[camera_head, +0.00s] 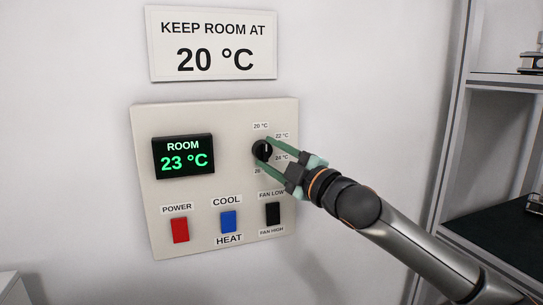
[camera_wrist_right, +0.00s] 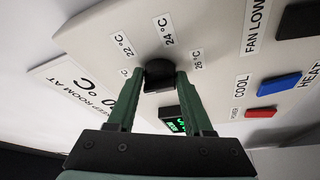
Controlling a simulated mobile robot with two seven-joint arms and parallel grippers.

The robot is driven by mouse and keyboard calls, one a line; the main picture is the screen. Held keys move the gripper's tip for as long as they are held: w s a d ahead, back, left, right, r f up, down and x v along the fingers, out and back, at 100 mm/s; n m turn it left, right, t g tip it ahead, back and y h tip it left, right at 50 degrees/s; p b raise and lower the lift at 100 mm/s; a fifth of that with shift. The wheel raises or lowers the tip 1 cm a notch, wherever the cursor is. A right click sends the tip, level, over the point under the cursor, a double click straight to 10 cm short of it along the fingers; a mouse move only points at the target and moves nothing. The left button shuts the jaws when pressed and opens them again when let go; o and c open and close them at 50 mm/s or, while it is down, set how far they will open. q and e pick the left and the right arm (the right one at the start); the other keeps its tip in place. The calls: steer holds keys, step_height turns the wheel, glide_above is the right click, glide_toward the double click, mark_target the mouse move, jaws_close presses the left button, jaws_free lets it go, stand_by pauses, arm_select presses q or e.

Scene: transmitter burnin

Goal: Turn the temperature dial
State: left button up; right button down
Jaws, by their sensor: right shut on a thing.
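The black temperature dial (camera_head: 261,151) sits on the upper right of a beige wall panel (camera_head: 225,118), with labels such as 20, 22 and 24 °C around it. My right gripper (camera_head: 268,152) is shut on the dial, its green fingers reaching in from the lower right. In the right wrist view the dial (camera_wrist_right: 158,72) shows between the two fingertips (camera_wrist_right: 160,80). Which label the dial points to is hard to tell. The room display (camera_head: 184,156) reads 23 °C. My left gripper is not in view.
A sign (camera_head: 213,45) above the panel reads "KEEP ROOM AT 20 °C". Below the dial are a red power switch (camera_head: 180,230), a blue cool/heat switch (camera_head: 228,221) and a black fan switch (camera_head: 273,213). A grey shelf rack (camera_head: 500,84) stands at the right.

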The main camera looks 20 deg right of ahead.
steer(key=shift+c, duration=1.5)
jaws_free()
steer(key=b+v, duration=0.4)
steer(key=v, duration=0.8)
steer(key=shift+s+d, duration=0.15)
steer(key=shift+s, duration=0.1)
